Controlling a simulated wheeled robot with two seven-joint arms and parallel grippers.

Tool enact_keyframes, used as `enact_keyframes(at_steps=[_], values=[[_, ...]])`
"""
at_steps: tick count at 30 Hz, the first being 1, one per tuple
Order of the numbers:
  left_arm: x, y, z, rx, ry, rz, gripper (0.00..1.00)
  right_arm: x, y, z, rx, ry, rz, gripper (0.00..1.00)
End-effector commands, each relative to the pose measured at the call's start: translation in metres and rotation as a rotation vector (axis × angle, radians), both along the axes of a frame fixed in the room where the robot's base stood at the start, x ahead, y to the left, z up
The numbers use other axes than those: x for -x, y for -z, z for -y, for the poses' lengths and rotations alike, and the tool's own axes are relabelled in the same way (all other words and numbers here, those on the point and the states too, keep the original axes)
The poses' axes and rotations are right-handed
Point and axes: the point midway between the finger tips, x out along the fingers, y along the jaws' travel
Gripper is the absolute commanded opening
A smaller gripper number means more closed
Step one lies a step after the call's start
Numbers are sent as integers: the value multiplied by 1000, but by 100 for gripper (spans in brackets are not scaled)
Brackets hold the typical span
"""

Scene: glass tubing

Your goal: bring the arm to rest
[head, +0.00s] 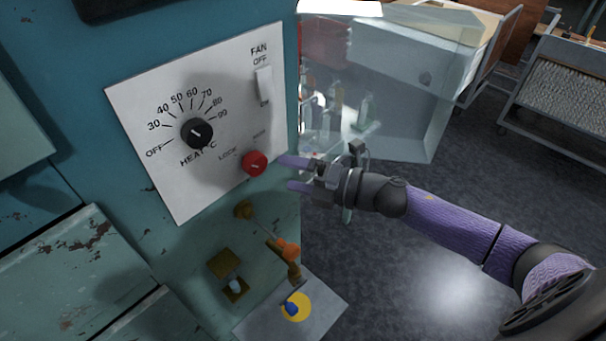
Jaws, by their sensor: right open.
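My right arm (450,221) comes in from the right, its forearm purple. My right gripper (291,173) is open, its two purple fingers pointing left at the control panel. The fingertips are close to the red knob (254,164) marked LOCK; I cannot tell whether they touch it. Nothing shows between the fingers. The white panel (150,113) also carries a black HEAT °C dial (197,133) and a white FAN switch (264,85). My left gripper is not in view.
Below the panel are a brass fitting with an orange part (289,249) and a plate with a yellow disc (298,307). A clear-walled case (400,80) with glassware stands behind my gripper. A cart (560,85) is at the back right. Open floor (400,290) lies below my arm.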

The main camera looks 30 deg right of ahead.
Motion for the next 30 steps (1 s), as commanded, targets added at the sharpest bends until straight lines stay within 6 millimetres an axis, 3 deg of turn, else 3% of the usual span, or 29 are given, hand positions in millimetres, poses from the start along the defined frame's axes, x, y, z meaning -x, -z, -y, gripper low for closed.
enact_keyframes(at_steps=[6,20,23,26,27,29,30], values=[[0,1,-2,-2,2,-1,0,20,-2,17,1,-1,0,100],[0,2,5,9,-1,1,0,19,2,20,-10,14,-11,100],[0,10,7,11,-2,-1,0,14,45,39,-103,157,-133,100],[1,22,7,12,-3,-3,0,24,137,72,-282,440,-386,100],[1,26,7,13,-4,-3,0,38,178,83,-353,563,-498,100],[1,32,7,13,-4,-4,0,66,236,92,-450,735,-660,100],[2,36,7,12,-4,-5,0,89,272,94,-506,847,-765,100]])
